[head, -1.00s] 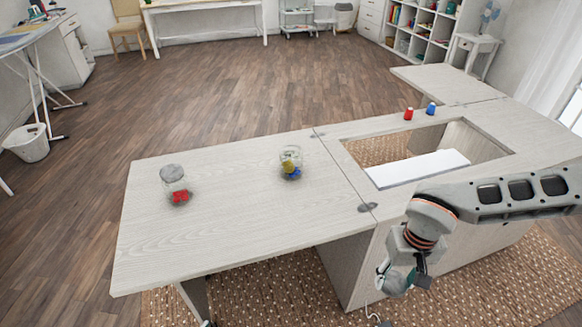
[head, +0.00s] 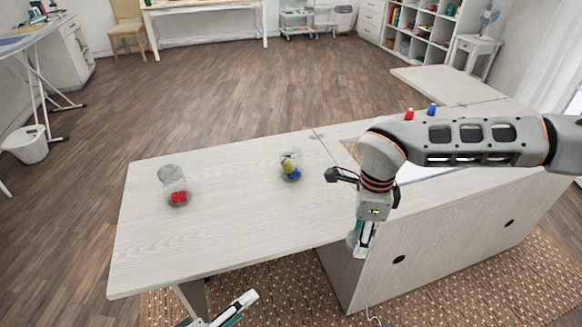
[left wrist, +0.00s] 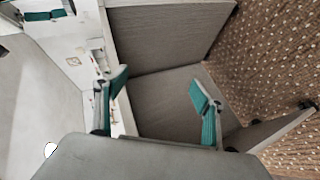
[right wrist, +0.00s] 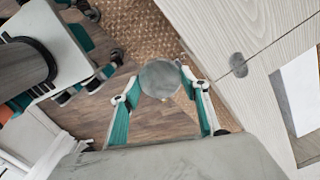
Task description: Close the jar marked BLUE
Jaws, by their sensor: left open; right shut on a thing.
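A clear jar (head: 173,184) with red pieces inside stands at the left of the pale wooden table (head: 230,210). A second clear jar (head: 290,164) with yellow and blue pieces stands near the table's middle. No label is readable on either jar. My right gripper (right wrist: 160,80) is shut on a grey round lid (right wrist: 160,79), seen in the right wrist view. In the head view this gripper hangs by the table's front edge, right of both jars, and its lid is hidden. My left gripper (left wrist: 159,95) is open and empty. It also shows in front of the table (head: 222,313).
A red spool (head: 409,114) and a blue spool (head: 431,110) stand at the table's back right. My right arm covers much of the recessed opening. The tabletop between the two jars is clear. A patterned rug (head: 480,290) lies below.

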